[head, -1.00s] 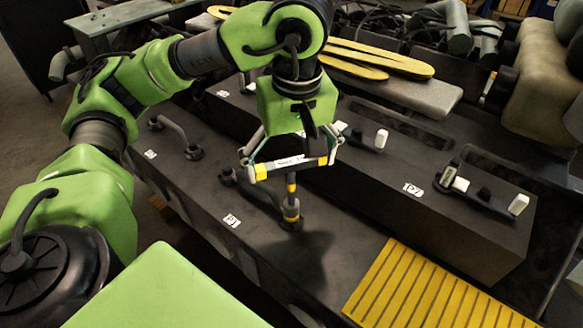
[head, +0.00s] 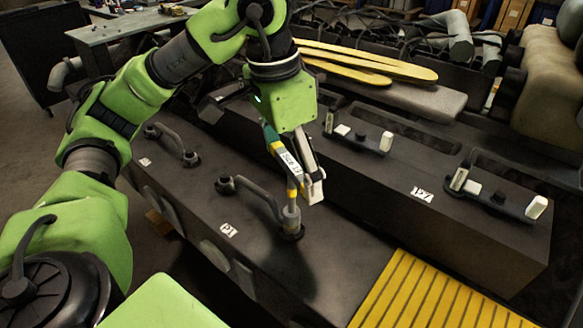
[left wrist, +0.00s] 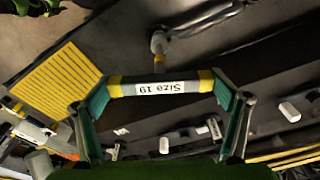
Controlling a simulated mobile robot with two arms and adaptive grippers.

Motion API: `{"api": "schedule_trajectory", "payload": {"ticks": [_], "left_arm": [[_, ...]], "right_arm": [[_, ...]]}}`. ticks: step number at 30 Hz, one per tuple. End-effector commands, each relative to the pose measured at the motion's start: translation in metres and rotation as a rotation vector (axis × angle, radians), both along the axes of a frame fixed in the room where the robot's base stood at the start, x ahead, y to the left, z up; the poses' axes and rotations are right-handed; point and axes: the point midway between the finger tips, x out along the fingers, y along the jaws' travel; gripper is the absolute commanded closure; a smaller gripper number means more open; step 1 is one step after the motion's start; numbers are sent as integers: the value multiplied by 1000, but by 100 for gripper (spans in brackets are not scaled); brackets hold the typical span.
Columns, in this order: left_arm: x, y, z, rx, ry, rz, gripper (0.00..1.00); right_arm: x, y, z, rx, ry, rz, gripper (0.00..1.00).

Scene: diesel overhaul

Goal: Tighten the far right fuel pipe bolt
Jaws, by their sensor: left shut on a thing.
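My left gripper (head: 292,166) is shut on the handle of a wrench (head: 286,160), a bar marked "Size 19" with yellow bands. In the left wrist view the wrench handle (left wrist: 165,87) lies across between the two fingers of the gripper (left wrist: 163,92). Its shaft runs down to a grey socket (head: 291,214), which sits over the right end of the nearer, right fuel pipe (head: 259,192). The bolt under the socket is hidden. A second fuel pipe (head: 172,139) lies farther left on the same dark engine block. My right gripper is in neither view.
A yellow slatted panel (head: 420,300) lies at the front right. A raised dark block (head: 440,215) with rocker parts and white pieces (head: 536,207) stands just behind the wrench.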

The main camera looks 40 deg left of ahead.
Motion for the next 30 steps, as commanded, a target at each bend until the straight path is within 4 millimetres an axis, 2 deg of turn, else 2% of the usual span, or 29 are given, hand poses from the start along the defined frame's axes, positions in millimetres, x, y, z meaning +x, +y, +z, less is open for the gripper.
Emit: {"api": "schedule_trajectory", "payload": {"ticks": [6, 10, 19, 26, 30], "left_arm": [[0, 0, 0, -1, -1, -286, 49], [0, 0, 0, -1, -1, -385, 49], [0, 0, 0, -1, -2, -405, 49], [0, 0, 18, 0, -2, -404, 49], [0, 0, 15, 0, -1, -393, 49]], "right_arm": [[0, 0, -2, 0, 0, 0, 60], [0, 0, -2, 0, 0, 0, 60], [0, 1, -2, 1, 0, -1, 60], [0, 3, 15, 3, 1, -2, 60], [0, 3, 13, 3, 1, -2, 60]]}}
